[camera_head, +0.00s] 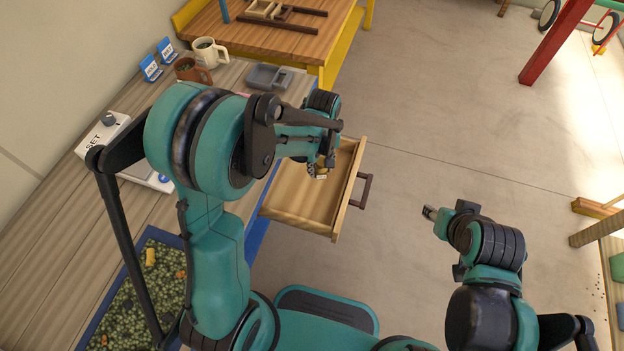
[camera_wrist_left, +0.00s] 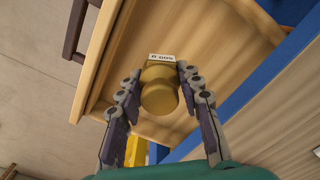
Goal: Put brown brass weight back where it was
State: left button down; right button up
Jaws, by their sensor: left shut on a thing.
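The brown brass weight (camera_wrist_left: 160,90) sits between the fingers of my left gripper (camera_wrist_left: 158,74), which is shut on it. A small white label shows on the weight. In the head view the weight (camera_head: 321,172) is a small golden piece at the tip of my left gripper (camera_head: 318,166), partly hidden by the arm. It is over the pulled-out wooden drawer (camera_head: 349,187); whether it touches the drawer floor I cannot tell. The drawer (camera_wrist_left: 97,60) also fills much of the left wrist view. My right gripper (camera_head: 431,213) is over the floor, well right of the drawer.
On the worktop stand a white scale (camera_head: 103,130), a brown mug (camera_head: 190,70), a white mug (camera_head: 209,52), blue cards (camera_head: 150,68) and a grey tray (camera_head: 268,77). A tray of green beans (camera_head: 130,300) is at lower left.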

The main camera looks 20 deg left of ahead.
pick_arm(q)
jog(key=d+n, duration=0.3)
jog(key=n, duration=0.1)
jog(key=w+d+n, duration=0.1)
jog(key=d+n, duration=0.1)
jog(key=n, duration=0.2)
jog(key=d+n, duration=0.3)
jog(key=shift+w+d+f+n+b, duration=0.2)
jog(key=shift+w+d+n+b, duration=0.1)
jog(key=shift+w+n+b, duration=0.1)
jog(key=shift+d+n, duration=0.25)
jog(key=shift+n, duration=0.05)
jog(key=shift+f+n, duration=0.15)
jog(key=shift+n, duration=0.15)
jog(key=b, duration=0.4)
send_over(315, 183)
notch_tip(315, 183, down, 7)
jog(key=shift+w+r, duration=0.1)
notch_tip(315, 183, down, 4)
jog(key=shift+f+b, duration=0.1)
jog(key=shift+b, duration=0.85)
